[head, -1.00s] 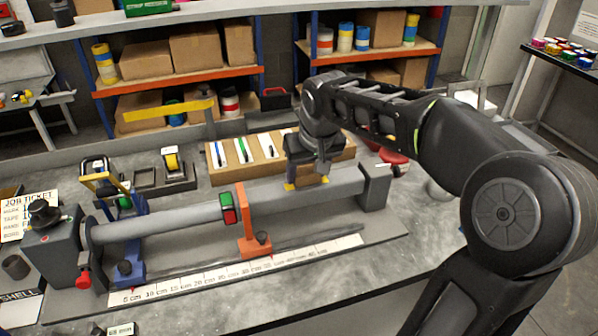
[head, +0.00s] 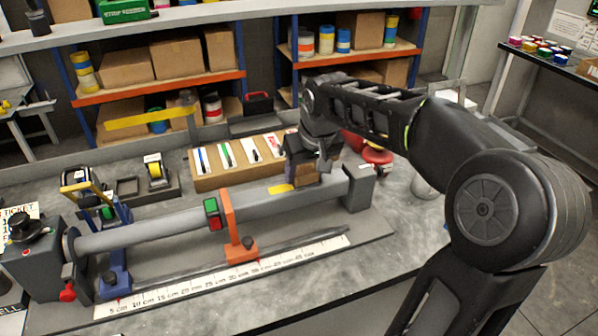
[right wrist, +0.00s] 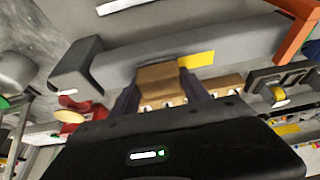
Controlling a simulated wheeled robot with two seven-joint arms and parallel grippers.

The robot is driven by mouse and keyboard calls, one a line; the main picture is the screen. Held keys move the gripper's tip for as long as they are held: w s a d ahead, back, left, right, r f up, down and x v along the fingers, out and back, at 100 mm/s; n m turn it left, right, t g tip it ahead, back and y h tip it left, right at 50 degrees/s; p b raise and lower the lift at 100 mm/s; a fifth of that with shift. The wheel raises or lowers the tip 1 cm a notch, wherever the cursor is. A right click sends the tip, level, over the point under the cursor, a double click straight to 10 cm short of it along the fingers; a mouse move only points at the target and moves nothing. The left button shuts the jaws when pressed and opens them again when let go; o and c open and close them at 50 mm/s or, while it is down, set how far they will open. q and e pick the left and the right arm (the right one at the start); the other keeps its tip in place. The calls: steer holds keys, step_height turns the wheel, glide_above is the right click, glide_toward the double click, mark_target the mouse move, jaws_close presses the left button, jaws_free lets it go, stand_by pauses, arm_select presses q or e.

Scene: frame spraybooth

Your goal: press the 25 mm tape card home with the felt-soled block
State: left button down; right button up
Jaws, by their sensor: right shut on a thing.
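My right gripper (head: 309,168) is shut on the felt-soled block (right wrist: 158,76), a tan block between the two dark fingers in the right wrist view. The block is at the grey tube (head: 170,216), towards its right end. The yellow tape card (head: 281,188) lies on the tube just left of the block. The card also shows in the right wrist view (right wrist: 198,59), beside the block. Any part of the card under the block is hidden. I cannot tell whether the felt sole, which is out of sight, touches the tube. My left gripper is not in view.
An orange stand (head: 230,222) with a red-and-green block (head: 212,214) crosses the tube left of the card. A marker tray (head: 206,181) stands behind. A white ruler (head: 190,283) lies in front. A grey end post (head: 360,188) stands right of the gripper.

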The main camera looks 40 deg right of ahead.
steer(key=shift+s, duration=0.1)
step_height(320, 180, up, 7)
steer(key=p, duration=0.5)
steer(key=shift+d+f, duration=0.1)
steer(key=shift+f, duration=0.05)
stand_by(0.6)
